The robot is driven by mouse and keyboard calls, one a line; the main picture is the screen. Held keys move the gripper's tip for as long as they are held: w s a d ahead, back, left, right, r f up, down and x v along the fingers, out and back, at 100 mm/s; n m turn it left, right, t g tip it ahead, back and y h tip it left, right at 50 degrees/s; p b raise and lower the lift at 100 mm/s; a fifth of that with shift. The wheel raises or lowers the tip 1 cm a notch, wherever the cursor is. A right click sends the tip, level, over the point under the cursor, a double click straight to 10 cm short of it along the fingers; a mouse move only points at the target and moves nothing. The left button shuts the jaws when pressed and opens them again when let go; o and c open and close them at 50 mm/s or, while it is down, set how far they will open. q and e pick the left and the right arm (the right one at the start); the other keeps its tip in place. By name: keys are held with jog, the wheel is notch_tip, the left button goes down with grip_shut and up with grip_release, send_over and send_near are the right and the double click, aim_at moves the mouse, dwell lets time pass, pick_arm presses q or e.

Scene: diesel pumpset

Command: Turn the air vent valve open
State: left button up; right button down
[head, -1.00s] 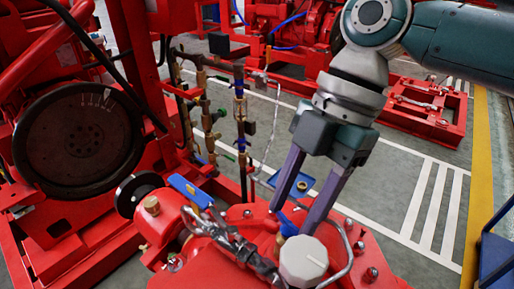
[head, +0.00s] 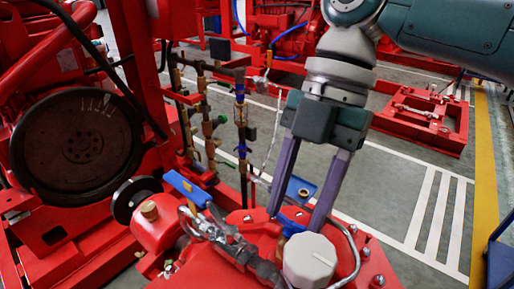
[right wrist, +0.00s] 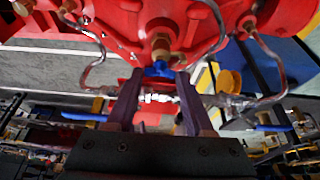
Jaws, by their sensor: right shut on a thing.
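The air vent valve is a small brass fitting with a blue handle (head: 291,223) on top of the red pump housing. My right gripper (head: 295,219) comes down from above, with one purple finger on each side of the blue handle, shut on it. In the right wrist view the brass body (right wrist: 160,45) and its blue part (right wrist: 161,68) show between the fingertips of the right gripper (right wrist: 160,80). The fingers partly hide the handle, so its exact angle is hard to tell. My left gripper is not in view.
A white knob (head: 309,261) stands close in front of the right fingertips, with a bent metal pipe (head: 352,255) beside it. A blue-handled lever valve (head: 188,188) and braided hoses lie to the left. A large dark flywheel (head: 76,145) is farther left. Open floor lies to the right.

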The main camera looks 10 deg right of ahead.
jog(key=c, duration=0.6)
grip_release()
jog(key=shift+o, duration=0.2)
jog(key=v, duration=1)
jog(key=shift+s+a, duration=0.1)
jog(key=shift+s, duration=0.05)
